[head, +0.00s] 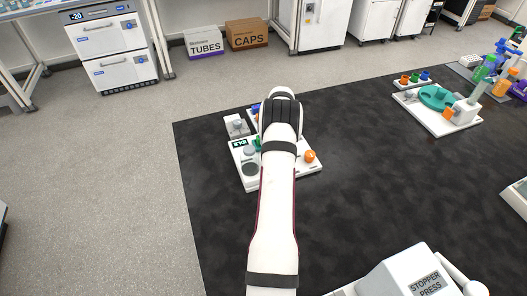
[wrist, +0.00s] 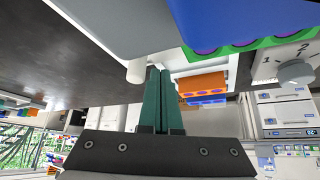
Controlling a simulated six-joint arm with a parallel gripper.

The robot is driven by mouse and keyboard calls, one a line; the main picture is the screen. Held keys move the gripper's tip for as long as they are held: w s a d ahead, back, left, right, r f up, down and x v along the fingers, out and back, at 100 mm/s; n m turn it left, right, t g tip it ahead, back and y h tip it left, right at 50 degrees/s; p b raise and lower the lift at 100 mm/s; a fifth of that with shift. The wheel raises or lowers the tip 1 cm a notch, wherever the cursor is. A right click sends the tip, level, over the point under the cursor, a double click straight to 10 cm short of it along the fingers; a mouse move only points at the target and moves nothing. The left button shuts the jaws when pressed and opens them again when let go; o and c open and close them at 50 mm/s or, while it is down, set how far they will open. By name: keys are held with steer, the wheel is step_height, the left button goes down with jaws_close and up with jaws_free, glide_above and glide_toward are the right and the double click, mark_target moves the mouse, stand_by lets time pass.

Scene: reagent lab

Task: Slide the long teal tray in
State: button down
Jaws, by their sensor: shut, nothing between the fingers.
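My gripper (wrist: 165,100) shows in the wrist view as two dark green fingers, shut together with nothing between them. No long teal tray is clearly identifiable. In the head view a small green part (head: 257,143) shows at the left edge of my arm, on a white device (head: 250,180); most of that device is hidden behind the arm. In the wrist view a green strip (wrist: 226,49) with purple rings lies beside a large blue block (wrist: 225,20), apart from my fingertips. I cannot tell whether either green part is the tray.
The wrist view shows an orange piece (wrist: 203,83) right of my fingers and a white peg (wrist: 137,71) close to their tips. In the head view an orange knob (head: 310,156) sits right of my arm. A stopper press (head: 405,272) stands front right. The dark mat (head: 370,180) is mostly clear.

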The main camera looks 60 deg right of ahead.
steer(key=shift+s, duration=0.1)
steer(key=shift+s+a+r, duration=0.1)
steer(key=shift+s+a, duration=1)
steer(key=shift+s, duration=0.15)
steer(key=shift+s+a, duration=1.2)
